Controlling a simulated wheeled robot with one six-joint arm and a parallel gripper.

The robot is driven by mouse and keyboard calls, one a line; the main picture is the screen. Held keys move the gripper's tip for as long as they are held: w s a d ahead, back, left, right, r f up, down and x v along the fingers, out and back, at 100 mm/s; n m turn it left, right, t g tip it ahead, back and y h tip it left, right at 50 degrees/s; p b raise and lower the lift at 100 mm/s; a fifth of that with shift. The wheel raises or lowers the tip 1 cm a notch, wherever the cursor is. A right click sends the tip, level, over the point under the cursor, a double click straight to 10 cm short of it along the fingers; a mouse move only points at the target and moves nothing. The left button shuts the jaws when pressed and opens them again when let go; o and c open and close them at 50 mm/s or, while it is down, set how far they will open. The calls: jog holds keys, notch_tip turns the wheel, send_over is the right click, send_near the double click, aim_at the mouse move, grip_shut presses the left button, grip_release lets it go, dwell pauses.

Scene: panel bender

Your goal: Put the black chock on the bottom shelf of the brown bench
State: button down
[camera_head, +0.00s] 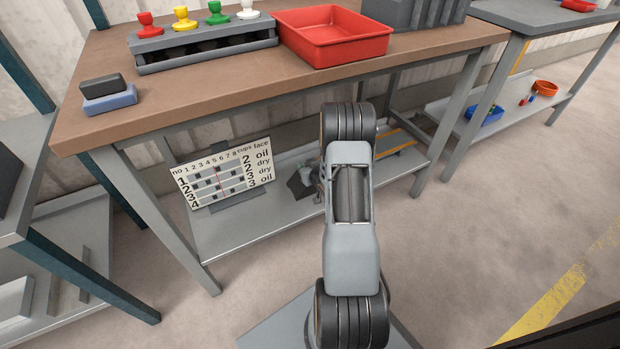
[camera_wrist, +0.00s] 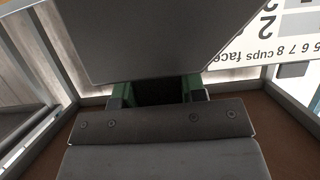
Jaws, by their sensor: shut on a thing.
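The brown bench (camera_head: 222,88) stands ahead, with a grey bottom shelf (camera_head: 235,238) under its brown top. My gripper (camera_head: 319,184) reaches in under the top, over the bottom shelf, and is mostly hidden behind my arm. It is shut on the black chock (camera_head: 299,187), whose dark shape shows just left of my arm. In the wrist view the chock (camera_wrist: 150,40) is a large dark face beyond the green fingers of my gripper (camera_wrist: 156,91). I cannot tell whether the chock touches the shelf.
A white lettered board (camera_head: 225,180) stands on the shelf left of the chock. A red tray (camera_head: 334,36), a rack of coloured knobs (camera_head: 205,47) and a dark block on a blue one (camera_head: 109,103) are on the top. The front left shelf area is clear.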

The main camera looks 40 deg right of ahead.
jog(key=shift+w+d+f+b, duration=0.65)
jog(key=shift+f+b, duration=0.05)
jog(key=shift+f, duration=0.85)
jog(key=shift+w+d+f+b, duration=0.6)
jog(key=shift+d+f+b, duration=0.15)
jog(key=shift+f, duration=0.75)
jog(key=shift+w+d+f+b, duration=0.6)
jog(key=shift+w+f+b, duration=0.1)
jog(key=shift+f, duration=0.85)
jog(key=shift+f, duration=0.15)
jog(key=c, duration=0.7)
grip_release()
